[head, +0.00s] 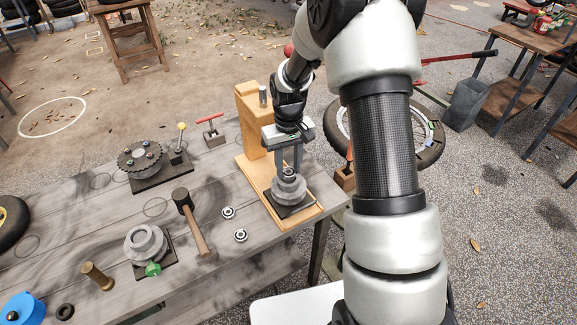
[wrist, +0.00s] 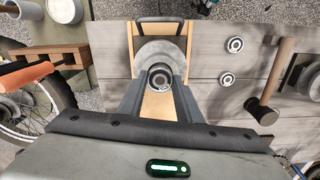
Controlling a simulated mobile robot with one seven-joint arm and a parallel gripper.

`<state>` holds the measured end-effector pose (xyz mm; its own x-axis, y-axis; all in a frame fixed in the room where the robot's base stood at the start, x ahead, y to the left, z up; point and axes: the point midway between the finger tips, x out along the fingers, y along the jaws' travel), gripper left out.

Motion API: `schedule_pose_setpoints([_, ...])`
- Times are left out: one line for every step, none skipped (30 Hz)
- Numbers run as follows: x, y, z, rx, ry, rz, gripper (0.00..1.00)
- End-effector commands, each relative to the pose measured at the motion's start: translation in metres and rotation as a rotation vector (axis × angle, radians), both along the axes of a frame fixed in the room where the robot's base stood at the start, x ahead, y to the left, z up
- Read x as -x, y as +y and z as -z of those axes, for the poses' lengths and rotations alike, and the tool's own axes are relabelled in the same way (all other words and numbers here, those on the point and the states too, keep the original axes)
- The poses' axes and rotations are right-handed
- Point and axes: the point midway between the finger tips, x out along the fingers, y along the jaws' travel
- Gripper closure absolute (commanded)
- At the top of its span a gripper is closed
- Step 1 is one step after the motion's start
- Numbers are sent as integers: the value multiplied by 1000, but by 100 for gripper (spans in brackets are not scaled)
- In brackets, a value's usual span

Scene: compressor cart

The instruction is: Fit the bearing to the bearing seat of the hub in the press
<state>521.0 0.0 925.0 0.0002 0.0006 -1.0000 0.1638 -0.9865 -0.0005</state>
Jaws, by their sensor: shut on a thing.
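The grey stepped hub (head: 289,192) stands on a black plate on the wooden base of the press (head: 249,122). It also shows in the wrist view (wrist: 149,54). My gripper (head: 289,171) points down over the hub, its two fingers shut on a small ring-shaped bearing (wrist: 160,78). The bearing lies between the fingertips, over the middle of the hub. I cannot tell whether it touches the seat, which the bearing and fingers hide.
Two loose bearings (head: 228,212) (head: 241,235) lie left of the press, beside a mallet (head: 188,210). A second hub (head: 145,242) stands on a plate at the front left. A sprocket fixture (head: 139,157) and a red-handled tool (head: 210,122) stand farther back.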

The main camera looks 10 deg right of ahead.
Motion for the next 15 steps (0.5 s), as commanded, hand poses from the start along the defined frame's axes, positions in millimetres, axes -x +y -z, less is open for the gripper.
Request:
schedule_pose_setpoints([0, 0, 0, 0, 0, 0, 92])
schedule_pose_setpoints([0, 0, 0, 0, 0, 0, 92])
schedule_pose_setpoints([0, 0, 0, 0, 0, 0, 92])
schedule_pose_setpoints([0, 0, 0, 0, 0, 0, 92])
schedule_pose_setpoints([0, 0, 1, 0, 0, 0, 92])
schedule_pose_setpoints([0, 0, 1, 0, 0, 0, 92])
schedule_pose_setpoints([0, 0, 2, 0, 0, 0, 92])
schedule_pose_setpoints([0, 0, 3, 0, 0, 0, 92])
schedule_pose_setpoints([0, 0, 4, 0, 0, 0, 92])
schedule_pose_setpoints([0, 0, 4, 0, 0, 0, 92])
schedule_pose_setpoints([0, 0, 5, 0, -1, 0, 92])
schedule_pose_setpoints([0, 0, 6, 0, -1, 0, 92])
schedule_pose_setpoints([0, 0, 7, 0, -1, 0, 92])
schedule_pose_setpoints([0, 0, 8, 0, -1, 0, 92])
schedule_pose_setpoints([0, 0, 9, 0, -1, 0, 92])
